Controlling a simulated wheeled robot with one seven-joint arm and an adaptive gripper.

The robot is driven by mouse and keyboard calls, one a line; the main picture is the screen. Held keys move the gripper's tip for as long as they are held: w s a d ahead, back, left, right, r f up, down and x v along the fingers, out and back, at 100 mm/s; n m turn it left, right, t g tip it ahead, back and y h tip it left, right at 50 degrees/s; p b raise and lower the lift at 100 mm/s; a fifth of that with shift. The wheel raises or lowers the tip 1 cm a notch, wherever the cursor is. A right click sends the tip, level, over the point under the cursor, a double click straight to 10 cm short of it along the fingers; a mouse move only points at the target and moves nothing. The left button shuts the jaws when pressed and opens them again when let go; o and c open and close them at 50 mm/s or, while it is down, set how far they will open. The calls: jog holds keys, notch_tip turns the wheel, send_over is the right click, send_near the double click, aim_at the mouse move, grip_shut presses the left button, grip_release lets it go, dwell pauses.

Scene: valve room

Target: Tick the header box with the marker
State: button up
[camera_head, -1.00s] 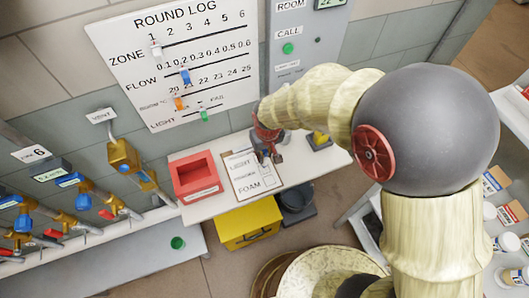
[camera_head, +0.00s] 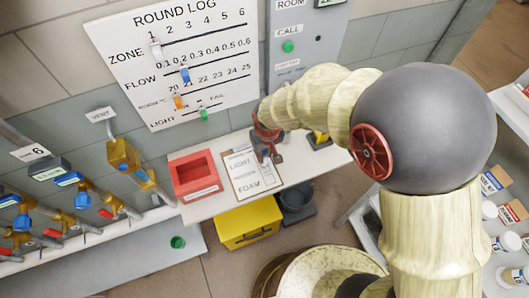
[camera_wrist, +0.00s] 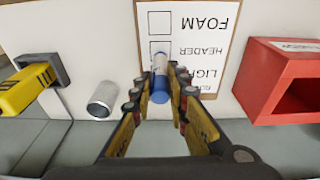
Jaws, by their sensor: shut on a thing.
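The marker (camera_wrist: 161,68), white with a blue end, is in my gripper (camera_wrist: 160,84), shut around it in the wrist view. The checklist sheet (camera_wrist: 203,26) lies on a brown clipboard on the white bench, upside down in the wrist view. It has rows FOAM, HEADER and LIGHT, with an empty FOAM box (camera_wrist: 160,21). The header box (camera_wrist: 154,46) is partly covered by the marker, whose far end is over or at it. Contact and any ink mark cannot be told. In the head view my gripper (camera_head: 267,151) is over the clipboard's right side (camera_head: 247,176).
A red open box (camera_head: 195,177) stands left of the clipboard. A yellow-black object (camera_wrist: 30,88) and a metal cylinder (camera_wrist: 103,98) stand on the other side, near my gripper. A yellow case (camera_head: 248,226) is below the bench. The wall behind carries a round log board (camera_head: 180,60).

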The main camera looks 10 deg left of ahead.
jog(key=shift+f, duration=0.25)
jog(key=shift+s+d, duration=0.2)
jog(key=shift+d, duration=0.4)
dwell(0.3)
jog(key=shift+w+a, duration=0.1)
jog(key=shift+a, duration=0.15)
jog(key=shift+w+a, duration=0.1)
jog(key=shift+a, duration=0.2)
jog(key=shift+w+a, duration=0.1)
jog(key=shift+a, duration=0.25)
jog(key=shift+a, duration=0.25)
jog(key=shift+d+f, duration=0.1)
jog(key=shift+d, duration=0.05)
jog(key=shift+d, duration=0.5)
jog(key=shift+d, duration=0.15)
